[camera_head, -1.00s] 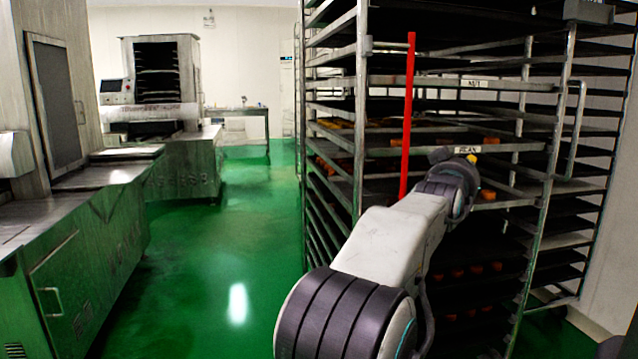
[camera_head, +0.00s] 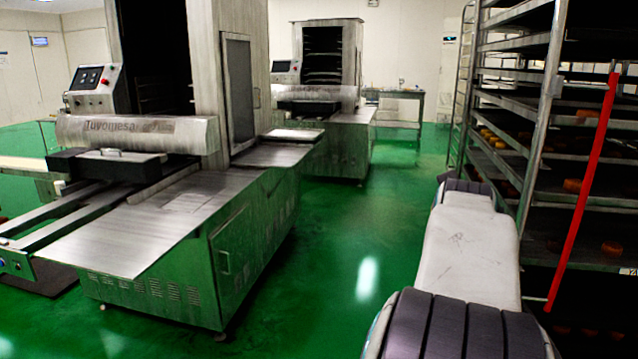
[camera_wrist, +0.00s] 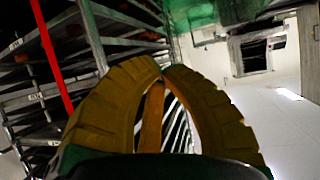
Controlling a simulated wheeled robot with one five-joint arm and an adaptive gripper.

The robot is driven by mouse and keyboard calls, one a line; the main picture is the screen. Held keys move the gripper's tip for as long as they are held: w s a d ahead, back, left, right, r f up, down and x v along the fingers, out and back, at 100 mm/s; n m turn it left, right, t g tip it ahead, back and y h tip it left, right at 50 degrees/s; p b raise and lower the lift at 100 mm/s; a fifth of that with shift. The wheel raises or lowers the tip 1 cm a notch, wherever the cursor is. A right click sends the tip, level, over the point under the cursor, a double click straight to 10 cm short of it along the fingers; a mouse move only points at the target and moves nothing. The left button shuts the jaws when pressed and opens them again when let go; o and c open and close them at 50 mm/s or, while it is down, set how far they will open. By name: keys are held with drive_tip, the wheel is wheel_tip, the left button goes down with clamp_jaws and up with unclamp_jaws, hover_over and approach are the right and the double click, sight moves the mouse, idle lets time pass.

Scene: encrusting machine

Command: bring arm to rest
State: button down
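My gripper (camera_wrist: 161,70) shows in the wrist view with its two ribbed, yellow-brown fingers curved together, their tips meeting. An orange-brown strip shows inside the gap; I see no object clearly held there. In the head view my arm reaches forward at the lower right, in front of the rack, and its far end with the gripper is hidden. The tray rack (camera_head: 538,130) stands close to the right of my arm. In the wrist view the rack (camera_wrist: 95,35) is on the left, behind the fingers.
A red bar (camera_head: 585,185) slants in front of the rack; it also shows in the wrist view (camera_wrist: 52,60). Orange pieces (camera_head: 572,186) lie on trays. An encrusting machine (camera_head: 150,240) fills the left, another (camera_head: 335,140) stands behind. The green floor (camera_head: 345,235) between is clear.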

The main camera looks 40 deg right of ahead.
drive_tip(key=w+a+r+n+y+p, duration=0.15)
drive_tip(key=a+p, duration=0.25)
drive_tip(key=a, duration=0.4)
drive_tip(key=w+a+n+t+y+p, duration=0.1)
drive_tip(key=w+a+n+y+p, duration=0.2)
drive_tip(key=a, duration=0.6)
drive_tip(key=w+a+r+n+y+p, duration=0.1)
drive_tip(key=w+a+n+y+p, duration=0.2)
drive_tip(key=a, duration=0.5)
drive_tip(key=s+a+n+g+y+p, duration=0.1)
drive_tip(key=s+a+n+y+p, duration=0.1)
drive_tip(key=s+a+p, duration=0.3)
drive_tip(key=s+a+n+g+y+p, duration=0.2)
drive_tip(key=s+a+p, duration=0.4)
drive_tip(key=a, duration=0.6)
drive_tip(key=shift+s+n, duration=0.45)
drive_tip(key=shift+s, duration=0.3)
drive_tip(key=shift+a, duration=0.1)
